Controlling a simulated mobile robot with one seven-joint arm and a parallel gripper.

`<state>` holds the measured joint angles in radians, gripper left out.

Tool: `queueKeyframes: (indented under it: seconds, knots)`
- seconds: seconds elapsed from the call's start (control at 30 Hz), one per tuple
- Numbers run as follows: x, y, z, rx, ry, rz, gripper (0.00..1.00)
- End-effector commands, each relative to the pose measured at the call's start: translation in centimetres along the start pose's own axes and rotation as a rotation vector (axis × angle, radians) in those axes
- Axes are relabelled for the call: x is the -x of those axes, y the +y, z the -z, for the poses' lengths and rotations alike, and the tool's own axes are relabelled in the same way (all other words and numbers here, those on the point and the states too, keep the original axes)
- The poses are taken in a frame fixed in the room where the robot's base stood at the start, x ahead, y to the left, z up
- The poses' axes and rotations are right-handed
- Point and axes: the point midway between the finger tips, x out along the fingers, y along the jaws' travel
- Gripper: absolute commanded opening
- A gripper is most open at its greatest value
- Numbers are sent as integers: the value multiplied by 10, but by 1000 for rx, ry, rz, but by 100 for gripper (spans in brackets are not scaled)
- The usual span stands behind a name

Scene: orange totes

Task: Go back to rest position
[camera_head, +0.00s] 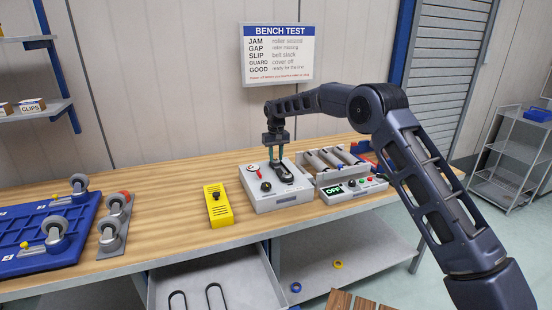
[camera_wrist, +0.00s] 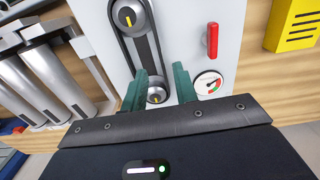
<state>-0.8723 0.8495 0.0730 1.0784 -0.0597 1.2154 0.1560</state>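My gripper (camera_head: 275,153) hangs over the grey test box (camera_head: 284,203) on the wooden bench. In the wrist view its two green fingers (camera_wrist: 159,76) stand apart with nothing seen held between them. A black belt (camera_wrist: 147,58) runs around two pulleys with yellow marks on the box top. The lower pulley (camera_wrist: 156,92) shows between the fingers, partly hidden by the gripper body. I cannot tell whether the fingertips touch the box. A red handle (camera_wrist: 212,40) and a round gauge (camera_wrist: 208,82) sit beside the belt.
A yellow slotted cover (camera_head: 217,205) lies left of the box. A control box with a green "OFF" display (camera_head: 332,190) and a rack of rollers (camera_head: 328,158) stand right. A blue tray (camera_head: 45,235) with casters is far left. An open drawer (camera_head: 215,285) holds belts.

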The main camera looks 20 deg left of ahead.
Motion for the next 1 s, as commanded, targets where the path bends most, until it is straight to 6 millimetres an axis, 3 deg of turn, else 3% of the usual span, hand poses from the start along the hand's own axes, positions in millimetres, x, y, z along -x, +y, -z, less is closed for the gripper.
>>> queueKeyframes:
  seconds: [0.8, 0.93, 1.0]
  knots:
    - [10, 1, 0, -1, 0, 0, 29]
    - [22, 13, -5, -11, 7, 0, 29]
    - [36, 29, -12, -25, 16, -1, 29]
